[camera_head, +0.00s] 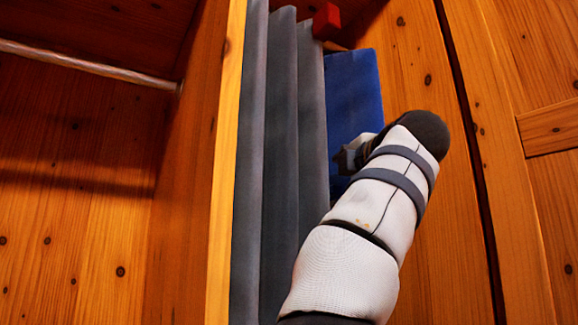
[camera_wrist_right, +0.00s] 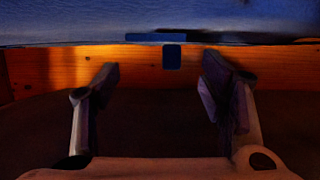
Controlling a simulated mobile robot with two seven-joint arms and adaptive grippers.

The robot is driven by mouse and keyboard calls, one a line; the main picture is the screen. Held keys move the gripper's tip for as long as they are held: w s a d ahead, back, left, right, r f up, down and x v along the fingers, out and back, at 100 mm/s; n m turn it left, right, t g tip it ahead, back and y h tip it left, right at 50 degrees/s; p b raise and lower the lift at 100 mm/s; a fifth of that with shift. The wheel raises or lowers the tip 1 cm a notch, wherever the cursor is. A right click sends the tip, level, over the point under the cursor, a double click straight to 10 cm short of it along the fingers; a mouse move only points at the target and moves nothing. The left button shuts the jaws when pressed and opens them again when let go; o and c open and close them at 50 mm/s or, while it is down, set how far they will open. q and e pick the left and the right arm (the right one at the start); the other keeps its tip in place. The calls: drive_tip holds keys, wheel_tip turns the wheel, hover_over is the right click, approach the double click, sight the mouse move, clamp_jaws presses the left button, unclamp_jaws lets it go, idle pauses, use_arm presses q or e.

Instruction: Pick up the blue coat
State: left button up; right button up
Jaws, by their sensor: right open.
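The blue coat (camera_head: 354,88) hangs in the wardrobe as a flat, bright blue panel, right of several grey hanging pieces. My right gripper (camera_head: 350,157) is in front of its lower part, largely hidden by my own white forearm and wrist; I cannot tell whether it touches the coat. In the right wrist view the two fingers (camera_wrist_right: 160,67) are apart, with nothing held between them. A blue cloth surface (camera_wrist_right: 140,22), likely the coat, spans the top of that view beyond the fingertips. My left gripper is not in view.
Grey hanging garments (camera_head: 281,160) fill the space left of the coat. A wooden upright (camera_head: 222,170) divides them from an empty compartment with a rail (camera_head: 85,64). A red block (camera_head: 326,21) is above. A wooden panel (camera_head: 420,60) stands close on the right.

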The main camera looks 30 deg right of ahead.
drive_tip(key=shift+w+d+r+p, duration=0.25)
drive_tip(key=shift+w+p, duration=0.1)
drive_tip(key=shift+w, duration=0.25)
drive_tip(key=shift+w+d+r+p, duration=0.1)
drive_tip(key=shift+w+d+p, duration=0.1)
drive_tip(key=shift+w+p, duration=0.3)
drive_tip(key=shift+w+f, duration=0.25)
drive_tip(key=c, duration=1.5)
clamp_jaws()
drive_tip(key=shift+r, duration=0.15)
